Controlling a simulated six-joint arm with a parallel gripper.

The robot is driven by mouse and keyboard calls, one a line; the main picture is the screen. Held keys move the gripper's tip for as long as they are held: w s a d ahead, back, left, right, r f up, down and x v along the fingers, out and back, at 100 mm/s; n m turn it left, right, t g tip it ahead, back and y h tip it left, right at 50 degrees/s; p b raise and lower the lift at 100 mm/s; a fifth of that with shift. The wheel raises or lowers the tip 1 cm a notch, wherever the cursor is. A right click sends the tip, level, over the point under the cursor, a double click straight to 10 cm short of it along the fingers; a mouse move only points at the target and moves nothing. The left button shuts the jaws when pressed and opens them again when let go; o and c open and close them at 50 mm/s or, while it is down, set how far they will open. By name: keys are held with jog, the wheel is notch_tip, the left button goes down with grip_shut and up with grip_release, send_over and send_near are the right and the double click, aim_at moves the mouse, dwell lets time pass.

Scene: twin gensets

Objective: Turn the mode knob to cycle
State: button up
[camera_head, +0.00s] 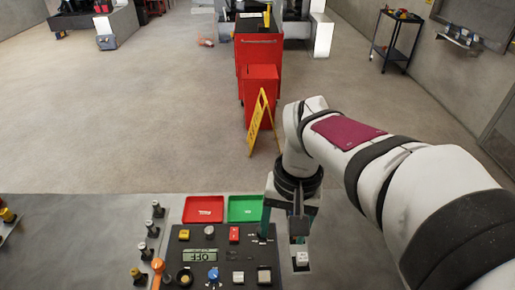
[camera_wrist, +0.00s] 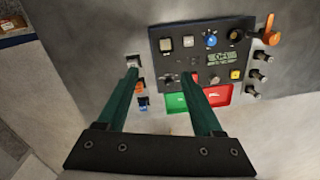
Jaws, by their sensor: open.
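The control panel (camera_head: 222,256) is a dark plate on the grey console, with a display reading OFF. A small dark knob with printed labels around it (camera_head: 262,238) sits at the panel's right side, right of a red button. It also shows in the wrist view (camera_wrist: 168,77), between the fingers; its lettering is too small to read. A blue knob (camera_head: 213,274) is below the display, also in the wrist view (camera_wrist: 211,40). I cannot tell for sure which is the mode knob. My gripper (camera_head: 284,238) is open and empty, above the panel's right edge; its fingers also show in the wrist view (camera_wrist: 159,73).
A white button (camera_head: 300,258) stands right of the panel, near a fingertip. Red (camera_head: 204,208) and green (camera_head: 244,208) trays lie behind the panel. An orange lever (camera_head: 157,266) and several small knobs stand left. A yellow floor sign (camera_head: 259,122) stands beyond the console.

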jog(key=w+a+f+n, duration=0.1)
jog(key=w+a+f, duration=0.1)
jog(key=w, duration=0.4)
jog(key=w+a+f+n, duration=0.1)
jog(key=w+f+n, duration=0.15)
jog(key=w, duration=0.45)
jog(key=shift+m+h, duration=0.4)
jog(key=shift+m, duration=0.05)
jog(key=f, duration=1.5)
jog(key=shift+s, duration=0.2)
jog(key=shift+c, duration=0.3)
grip_shut()
